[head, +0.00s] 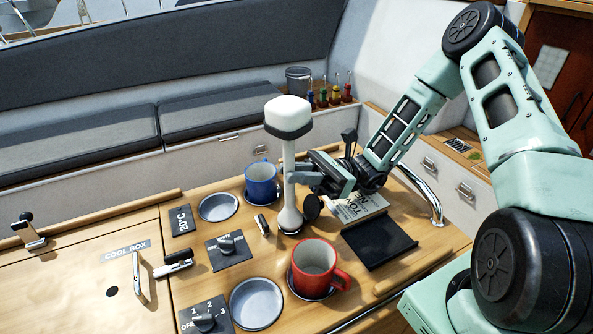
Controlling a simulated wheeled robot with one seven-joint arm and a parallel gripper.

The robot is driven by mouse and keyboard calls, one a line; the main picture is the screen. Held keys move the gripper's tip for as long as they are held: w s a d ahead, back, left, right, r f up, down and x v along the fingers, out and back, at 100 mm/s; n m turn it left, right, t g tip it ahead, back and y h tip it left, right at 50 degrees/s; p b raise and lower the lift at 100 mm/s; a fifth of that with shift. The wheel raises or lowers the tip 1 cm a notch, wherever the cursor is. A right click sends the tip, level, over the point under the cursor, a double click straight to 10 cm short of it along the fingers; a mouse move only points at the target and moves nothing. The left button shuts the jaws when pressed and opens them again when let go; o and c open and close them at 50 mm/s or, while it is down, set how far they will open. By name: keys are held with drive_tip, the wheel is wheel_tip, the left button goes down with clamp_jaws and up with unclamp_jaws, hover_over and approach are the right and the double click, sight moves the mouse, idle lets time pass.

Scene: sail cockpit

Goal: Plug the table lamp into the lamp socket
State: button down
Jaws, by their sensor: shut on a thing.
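The table lamp (288,118) has a white head with a dark band, a slim pale stem and a flared foot. It stands about upright near the middle of the wooden table. My gripper (293,175) comes in from the right and is shut on the lamp's stem below the head. The foot is at or just above the table top; I cannot tell whether it touches. A black round flap (312,207) stands just right of the foot. I cannot make out the lamp socket; the foot may hide it.
A blue mug (261,184) stands behind left of the lamp and a red mug (314,266) in front. Two round recesses (218,207) (256,303), control panels (228,250) and a black tray (379,241) surround it. A steel rail (424,194) is at right.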

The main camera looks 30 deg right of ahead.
drive_tip(key=shift+f, duration=0.4)
drive_tip(key=c, duration=1.6)
unclamp_jaws()
drive_tip(key=shift+d+f, duration=0.1)
